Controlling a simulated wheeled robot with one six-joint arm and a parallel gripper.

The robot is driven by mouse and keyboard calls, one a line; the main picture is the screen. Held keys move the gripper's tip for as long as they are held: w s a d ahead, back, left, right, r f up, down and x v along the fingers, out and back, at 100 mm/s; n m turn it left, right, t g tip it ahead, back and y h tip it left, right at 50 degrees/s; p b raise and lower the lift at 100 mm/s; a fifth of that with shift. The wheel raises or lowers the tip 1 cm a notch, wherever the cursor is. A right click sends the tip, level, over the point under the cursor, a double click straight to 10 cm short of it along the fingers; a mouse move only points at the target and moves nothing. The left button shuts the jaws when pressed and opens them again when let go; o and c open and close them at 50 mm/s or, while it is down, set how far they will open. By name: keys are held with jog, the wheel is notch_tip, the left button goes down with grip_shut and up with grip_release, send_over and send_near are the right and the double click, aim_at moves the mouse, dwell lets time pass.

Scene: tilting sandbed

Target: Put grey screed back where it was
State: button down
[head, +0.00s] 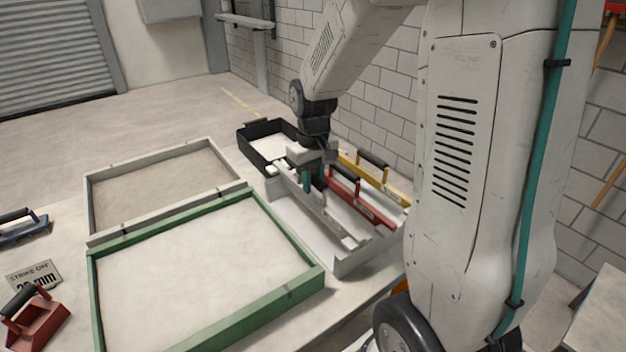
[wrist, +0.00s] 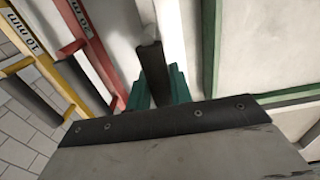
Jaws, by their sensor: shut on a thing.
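The grey screed (head: 331,221) is a long pale bar with a dark handle, lying lengthwise over the left part of the white rack (head: 350,264). My gripper (head: 314,181) has teal fingers and is shut on its handle. In the wrist view the dark handle (wrist: 153,76) sits between the teal fingers (wrist: 160,92). The bar runs roughly parallel to the red screed (head: 359,201) and the yellow screed (head: 377,179), which lie to its right in the rack. I cannot tell whether the grey screed touches the rack floor.
A green frame (head: 205,212) of sand stands left of the rack, with a grey frame (head: 160,157) behind it. A black tray (head: 263,161) stands behind the rack. A red float (head: 38,315), a sign (head: 34,274) and a blue tool (head: 23,232) lie at far left.

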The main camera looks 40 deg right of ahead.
jog(key=shift+f, duration=0.5)
jog(key=c, duration=1.3)
grip_release()
jog(key=shift+o, duration=0.2)
jog(key=shift+r, duration=0.1)
notch_tip(320, 180, up, 13)
jog(key=s+a, duration=0.5)
jog(key=s, duration=0.6)
jog(key=s+a+r+t, duration=0.1)
jog(key=s+a, duration=0.4)
jog(key=s, duration=0.6)
jog(key=shift+s+r, duration=0.2)
jog(key=shift+r, duration=0.1)
